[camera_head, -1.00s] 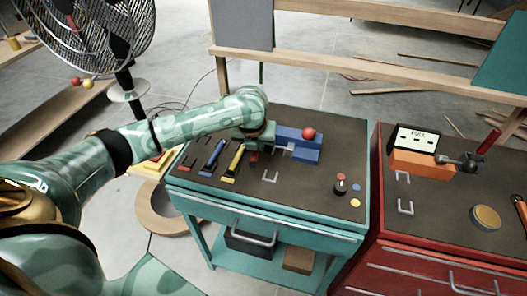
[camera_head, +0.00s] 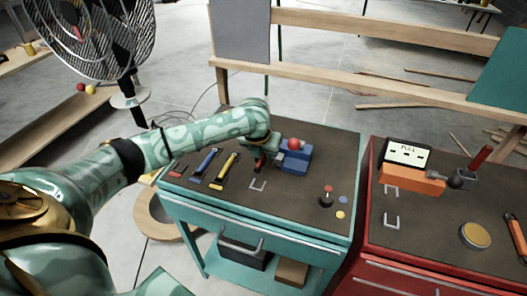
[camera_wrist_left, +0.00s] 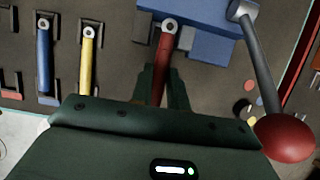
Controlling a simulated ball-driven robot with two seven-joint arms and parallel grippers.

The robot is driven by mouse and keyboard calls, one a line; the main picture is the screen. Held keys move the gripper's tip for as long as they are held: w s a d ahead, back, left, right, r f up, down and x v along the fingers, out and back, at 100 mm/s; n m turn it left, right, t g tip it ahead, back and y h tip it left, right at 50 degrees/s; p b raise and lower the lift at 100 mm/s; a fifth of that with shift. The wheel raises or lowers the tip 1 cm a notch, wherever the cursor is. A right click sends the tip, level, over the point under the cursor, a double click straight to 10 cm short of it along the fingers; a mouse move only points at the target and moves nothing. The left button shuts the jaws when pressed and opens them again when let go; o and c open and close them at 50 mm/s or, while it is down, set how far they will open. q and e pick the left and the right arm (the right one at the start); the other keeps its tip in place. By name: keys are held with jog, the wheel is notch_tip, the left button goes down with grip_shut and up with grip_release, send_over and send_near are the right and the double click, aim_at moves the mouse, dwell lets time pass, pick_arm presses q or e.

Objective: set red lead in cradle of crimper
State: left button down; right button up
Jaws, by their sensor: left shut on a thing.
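My left gripper (camera_head: 264,157) is shut on the red lead (camera_wrist_left: 163,65), which sits between its dark fingers (camera_wrist_left: 160,88) in the left wrist view. The lead's metal ring end (camera_wrist_left: 169,25) points away from the gripper and overlaps the edge of the blue crimper (camera_wrist_left: 212,47). I cannot tell whether it touches the cradle, which is largely hidden. The crimper (camera_head: 296,165) stands on the teal cart's top, just right of the gripper in the head view. Its grey lever (camera_wrist_left: 257,62) ends in a red ball (camera_wrist_left: 284,138). My right gripper is not in view.
A blue lead (camera_wrist_left: 44,60) and a yellow lead (camera_wrist_left: 88,60) lie in holders left of the gripper. A metal bracket (camera_head: 258,185) and small coloured buttons (camera_head: 341,214) are on the teal cart (camera_head: 205,205). A red cart (camera_head: 430,238) stands to the right.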

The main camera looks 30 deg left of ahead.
aim_at(264, 172)
pick_arm(q)
jog(key=shift+r+p, duration=0.2)
jog(key=shift+p, duration=0.15)
jog(key=shift+f+b, duration=1.4)
jog(key=shift+f, duration=1.55)
jog(key=shift+p, duration=0.35)
jog(key=shift+p, duration=0.35)
jog(key=shift+f+b, duration=0.35)
jog(key=shift+f, duration=0.35)
